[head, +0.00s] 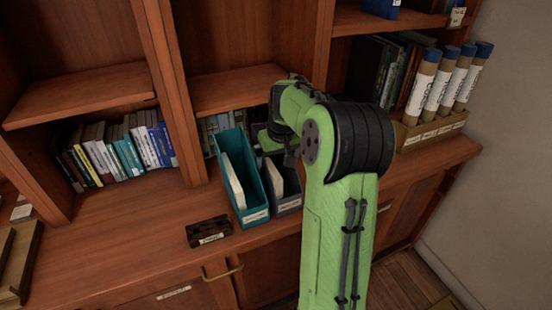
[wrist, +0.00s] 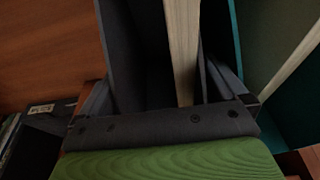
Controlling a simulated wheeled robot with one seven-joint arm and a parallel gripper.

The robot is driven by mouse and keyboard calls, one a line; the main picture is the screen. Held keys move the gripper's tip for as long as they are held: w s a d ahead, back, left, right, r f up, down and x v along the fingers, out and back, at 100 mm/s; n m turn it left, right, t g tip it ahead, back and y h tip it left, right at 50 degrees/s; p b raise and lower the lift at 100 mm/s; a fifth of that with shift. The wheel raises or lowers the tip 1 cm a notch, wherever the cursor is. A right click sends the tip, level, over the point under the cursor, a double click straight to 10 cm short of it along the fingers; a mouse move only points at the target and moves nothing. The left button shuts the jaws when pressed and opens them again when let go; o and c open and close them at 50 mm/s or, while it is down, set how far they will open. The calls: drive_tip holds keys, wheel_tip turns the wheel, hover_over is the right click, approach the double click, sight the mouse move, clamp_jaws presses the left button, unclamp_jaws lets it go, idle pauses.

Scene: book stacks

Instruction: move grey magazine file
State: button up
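The grey magazine file (head: 289,205) stands upright on the wooden counter, with a pale book inside. My arm hides its upper right part in the head view. In the wrist view, the file's grey wall (wrist: 137,45) and the book's pale page edge (wrist: 183,50) are close up. My gripper (wrist: 165,95) is at the file, with one finger on each side of it. I cannot tell whether the fingers press on the walls.
A teal magazine file (head: 259,213) stands close beside the grey one on its left. A small dark labelled box (head: 209,232) lies in front. Books (head: 125,150) fill the left shelf. A box of tubes (head: 432,130) stands at the right.

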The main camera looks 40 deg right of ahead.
drive_tip(key=p+v, duration=0.5)
drive_tip(key=v, duration=1)
drive_tip(key=shift+r, duration=0.35)
drive_tip(key=shift+s+a, duration=0.1)
drive_tip(key=s+a+r+n+p, duration=0.1)
drive_tip(key=s+a+r+p, duration=0.1)
drive_tip(key=a, duration=0.3)
drive_tip(key=s+a+r+p, duration=0.1)
drive_tip(key=a+r+p, duration=0.15)
drive_tip(key=a, duration=0.35)
drive_tip(key=s+a+n+t+p, duration=0.2)
drive_tip(key=s+a+p, duration=0.1)
drive_tip(key=s+a, duration=0.8)
drive_tip(key=s, duration=0.4)
drive_tip(key=shift+s+a+f+t+y, duration=0.2)
drive_tip(key=shift+a+f+t+y, duration=0.1)
drive_tip(key=shift+a+y, duration=0.1)
